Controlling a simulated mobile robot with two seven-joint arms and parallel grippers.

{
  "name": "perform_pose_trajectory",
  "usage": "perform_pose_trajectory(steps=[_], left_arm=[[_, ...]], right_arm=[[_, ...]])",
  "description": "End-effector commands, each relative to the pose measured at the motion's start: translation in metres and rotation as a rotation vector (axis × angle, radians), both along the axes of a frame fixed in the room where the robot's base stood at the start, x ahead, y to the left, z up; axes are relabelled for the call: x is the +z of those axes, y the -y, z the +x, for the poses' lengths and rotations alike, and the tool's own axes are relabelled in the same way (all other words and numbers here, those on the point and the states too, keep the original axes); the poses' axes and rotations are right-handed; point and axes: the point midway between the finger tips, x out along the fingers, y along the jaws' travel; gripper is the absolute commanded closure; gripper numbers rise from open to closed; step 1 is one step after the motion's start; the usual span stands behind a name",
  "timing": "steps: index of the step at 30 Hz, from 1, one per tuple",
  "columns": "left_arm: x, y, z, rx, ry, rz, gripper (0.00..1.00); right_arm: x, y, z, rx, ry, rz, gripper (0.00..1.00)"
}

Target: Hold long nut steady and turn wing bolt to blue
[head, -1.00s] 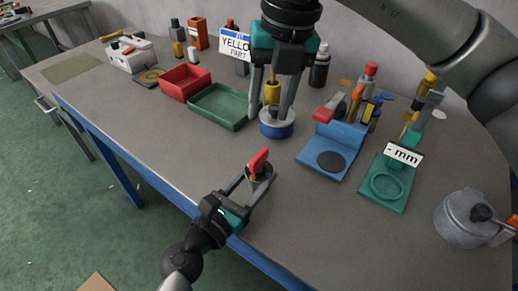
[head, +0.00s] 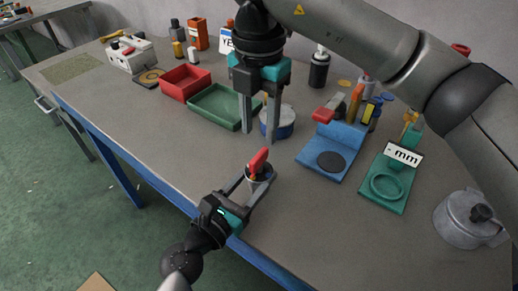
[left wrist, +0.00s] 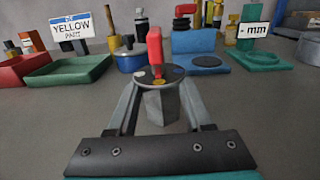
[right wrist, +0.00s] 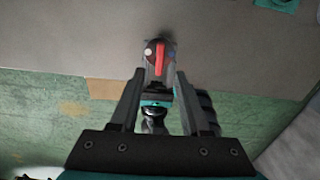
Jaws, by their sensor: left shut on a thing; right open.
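The long nut is a grey hexagonal post, seen in the left wrist view (left wrist: 162,108), with a round dark disc (left wrist: 150,76) on top bearing coloured marks, including yellow at the near side and blue at the right. The red wing bolt (left wrist: 155,47) stands upright from the disc; it also shows in the head view (head: 259,160). My left gripper (head: 259,182) is shut around the nut near the table's front edge. My right gripper (head: 259,135) is open and empty, behind and above the bolt. In the right wrist view the red wing (right wrist: 159,58) lies just beyond the open fingertips.
A blue round pot (head: 286,122) stands behind my right gripper. A green tray (head: 218,108) and a red tray (head: 185,83) lie to the left. A blue stand (head: 340,150), a green stand (head: 385,190) and a grey pot (head: 462,220) stand to the right.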

Motion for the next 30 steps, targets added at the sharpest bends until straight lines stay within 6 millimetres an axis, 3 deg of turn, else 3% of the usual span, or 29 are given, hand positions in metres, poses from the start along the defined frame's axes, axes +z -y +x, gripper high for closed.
perform_pose_trajectory(steps=[3,9,22,30], left_arm=[[0.0,0.0,0.0,0.0,-0.001,0.001,1.0],[0.0,0.0,0.0,0.0,-0.001,0.001,1.0],[0.0,0.0,0.0,0.0,-0.001,0.001,1.0],[0.0,0.0,0.0,0.0,-0.001,0.001,1.0]], right_arm=[[-0.025,0.001,0.0,-0.001,-0.003,-0.001,0.54],[-0.054,0.0,0.0,0.0,-0.001,0.001,0.54],[-0.066,0.0,0.0,0.001,0.001,0.0,0.54],[-0.066,0.0,0.0,0.0,0.001,0.001,0.82]])
